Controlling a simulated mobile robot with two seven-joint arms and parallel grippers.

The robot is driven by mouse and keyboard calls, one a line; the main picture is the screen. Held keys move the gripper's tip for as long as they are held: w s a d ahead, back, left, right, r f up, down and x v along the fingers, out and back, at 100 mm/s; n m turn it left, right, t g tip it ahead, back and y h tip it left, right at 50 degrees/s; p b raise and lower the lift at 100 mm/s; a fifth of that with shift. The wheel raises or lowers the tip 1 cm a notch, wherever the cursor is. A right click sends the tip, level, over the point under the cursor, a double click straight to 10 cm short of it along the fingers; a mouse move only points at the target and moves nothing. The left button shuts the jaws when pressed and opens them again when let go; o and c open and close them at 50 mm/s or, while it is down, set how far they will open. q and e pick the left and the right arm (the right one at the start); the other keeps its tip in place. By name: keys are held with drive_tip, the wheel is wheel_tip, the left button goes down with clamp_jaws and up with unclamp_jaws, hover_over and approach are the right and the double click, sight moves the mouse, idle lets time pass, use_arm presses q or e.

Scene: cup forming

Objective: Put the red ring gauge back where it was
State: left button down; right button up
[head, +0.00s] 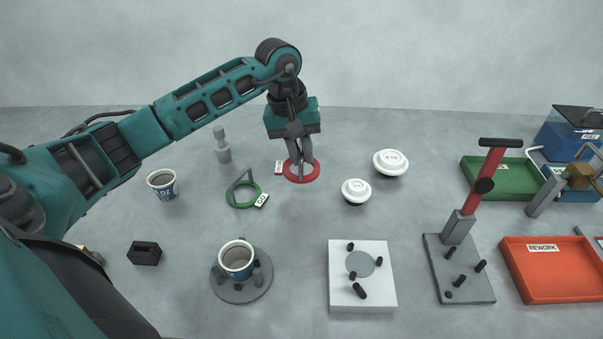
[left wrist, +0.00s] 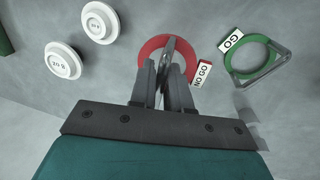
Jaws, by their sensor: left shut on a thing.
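The red ring gauge (head: 313,175) is under my left gripper (head: 300,164) in the head view, to the right of the green ring gauge. In the left wrist view the red ring (left wrist: 148,47) shows around and behind the fingertips, with a white NO GO tag (left wrist: 202,73) at its side. My left gripper (left wrist: 166,85) is shut on the red ring gauge's grey handle (left wrist: 168,50). I cannot tell whether the ring touches the table. My right gripper is not in view.
The green ring gauge (head: 233,200) with a GO tag lies close on the left. Two white round plugs (head: 391,162) (head: 356,190) stand to the right. A grey post (head: 222,147) stands behind. A cup (head: 237,257) sits on a round fixture in front. Bare table lies between.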

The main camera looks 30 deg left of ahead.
use_arm(q)
drive_tip(key=shift+f, duration=3.1)
drive_tip(key=shift+f, duration=0.1)
drive_tip(key=shift+f+b, duration=0.1)
drive_tip(key=shift+b, duration=0.2)
drive_tip(key=c, duration=1.1)
unclamp_jaws()
wheel_tip(320, 180, up, 12)
drive_tip(key=s+a, duration=0.1)
drive_tip(key=a, duration=0.1)
drive_tip(key=shift+p, duration=0.35)
drive_tip(key=shift+s, duration=0.1)
